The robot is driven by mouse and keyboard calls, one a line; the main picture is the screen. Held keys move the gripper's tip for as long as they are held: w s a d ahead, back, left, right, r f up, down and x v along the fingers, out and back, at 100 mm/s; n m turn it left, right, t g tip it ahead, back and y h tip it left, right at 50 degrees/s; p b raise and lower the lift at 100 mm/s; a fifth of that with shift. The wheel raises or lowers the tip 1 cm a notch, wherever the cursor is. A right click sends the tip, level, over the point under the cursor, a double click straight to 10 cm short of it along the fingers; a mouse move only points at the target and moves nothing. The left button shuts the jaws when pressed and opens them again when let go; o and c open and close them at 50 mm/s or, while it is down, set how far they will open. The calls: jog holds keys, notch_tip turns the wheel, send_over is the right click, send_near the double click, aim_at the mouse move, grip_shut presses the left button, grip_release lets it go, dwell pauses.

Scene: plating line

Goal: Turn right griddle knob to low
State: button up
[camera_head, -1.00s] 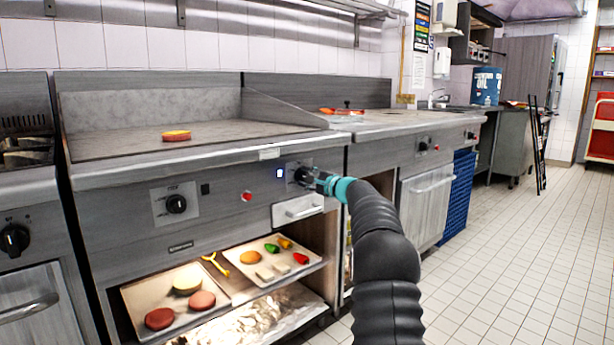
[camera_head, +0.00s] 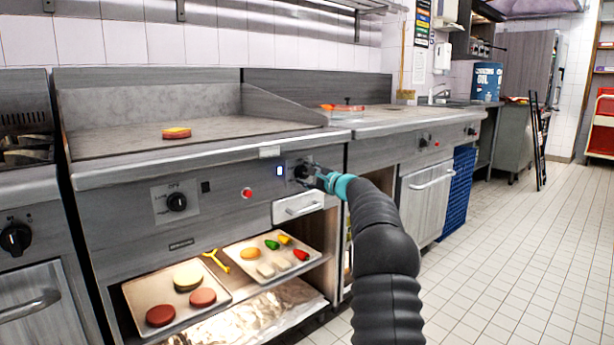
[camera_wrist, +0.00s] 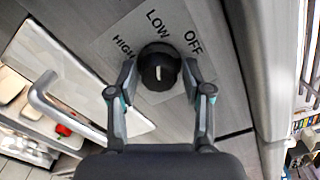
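The right griddle knob (camera_wrist: 159,70) is black and round with a short white mark on its face, on a panel (camera_wrist: 105,45) lettered HIGH, LOW and OFF. In the wrist view LOW is above the knob, HIGH to its left and OFF to its right. The mark runs roughly in line with LOW. My gripper (camera_wrist: 159,66) has one finger on each side of the knob, with what looks like a small gap; firm contact is not visible. In the head view my gripper (camera_head: 306,172) is at this knob and covers much of it.
The left griddle knob (camera_head: 177,202) is to the left on the same front. A red light (camera_head: 247,193) and a drawer handle (camera_head: 304,210) are close by. Trays of food (camera_head: 160,285) are on the shelf below. The tiled floor (camera_head: 500,270) at right is clear.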

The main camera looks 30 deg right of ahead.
jog(key=shift+o, duration=0.2)
jog(key=v, duration=1.2)
jog(key=shift+f, duration=0.1)
dwell(0.3)
